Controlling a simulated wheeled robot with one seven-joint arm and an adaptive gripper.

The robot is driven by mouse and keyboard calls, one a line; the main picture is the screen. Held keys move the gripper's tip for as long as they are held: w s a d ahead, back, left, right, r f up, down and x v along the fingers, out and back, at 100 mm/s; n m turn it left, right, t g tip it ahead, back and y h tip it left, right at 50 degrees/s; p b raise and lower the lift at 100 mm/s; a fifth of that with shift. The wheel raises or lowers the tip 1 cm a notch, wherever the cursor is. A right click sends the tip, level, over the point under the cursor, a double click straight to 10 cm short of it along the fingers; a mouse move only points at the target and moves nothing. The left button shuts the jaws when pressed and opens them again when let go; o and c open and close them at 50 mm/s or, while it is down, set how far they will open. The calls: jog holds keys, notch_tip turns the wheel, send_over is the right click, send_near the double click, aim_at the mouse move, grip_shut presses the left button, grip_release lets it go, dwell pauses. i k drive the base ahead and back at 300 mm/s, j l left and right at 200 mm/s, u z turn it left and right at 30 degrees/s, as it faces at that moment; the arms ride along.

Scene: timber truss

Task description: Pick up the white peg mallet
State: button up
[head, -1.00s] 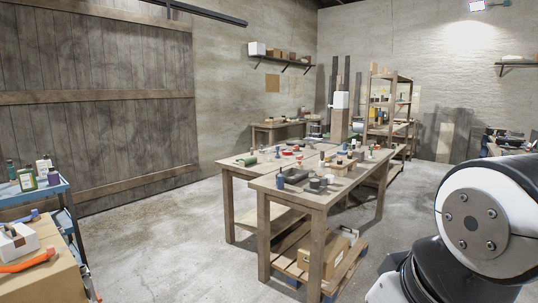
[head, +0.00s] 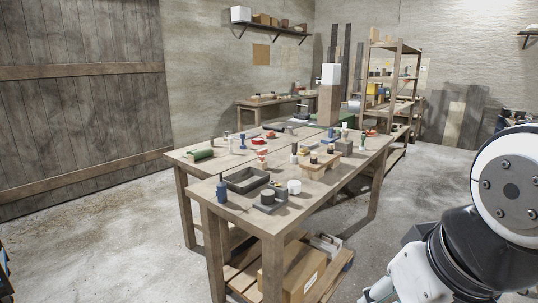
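I cannot make out a white peg mallet for certain. A small white cylinder (head: 294,187) stands on the near workbench (head: 330,190), beside a dark grey block with a round top (head: 268,199). A small white-topped item (head: 344,128) stands farther back on the same bench; its shape is too small to tell. My arm shows at the right edge, apart from the bench. My gripper is not in view.
The bench also holds a dark tray (head: 246,180), a blue bottle-like item (head: 221,190), a green roll (head: 200,154) and several small pieces. A pallet with a cardboard box (head: 293,272) lies below. A shelf rack (head: 390,85) stands behind. The floor at left is clear.

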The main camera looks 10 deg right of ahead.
aim_at(294, 157)
jog(key=i+l, duration=0.8)
jog(key=i+l+u, duration=0.15)
jog(key=i+l, duration=0.15)
jog(key=i+l+u, duration=0.1)
jog(key=i+l, duration=0.2)
jog(key=i+l+u, duration=0.15)
jog(key=l, duration=0.3)
jog(key=i+l+u, duration=0.15)
jog(key=i+l, duration=0.2)
jog(key=i+l+u, duration=0.1)
jog(key=i+l, duration=0.15)
jog(key=l, duration=0.3)
jog(key=i+l+u, duration=0.15)
jog(key=l, duration=0.3)
jog(key=i+l+u, duration=0.15)
jog(key=l, duration=0.35)
jog(key=i+l+u, duration=0.1)
jog(key=i+l, duration=0.15)
jog(key=l, duration=0.25)
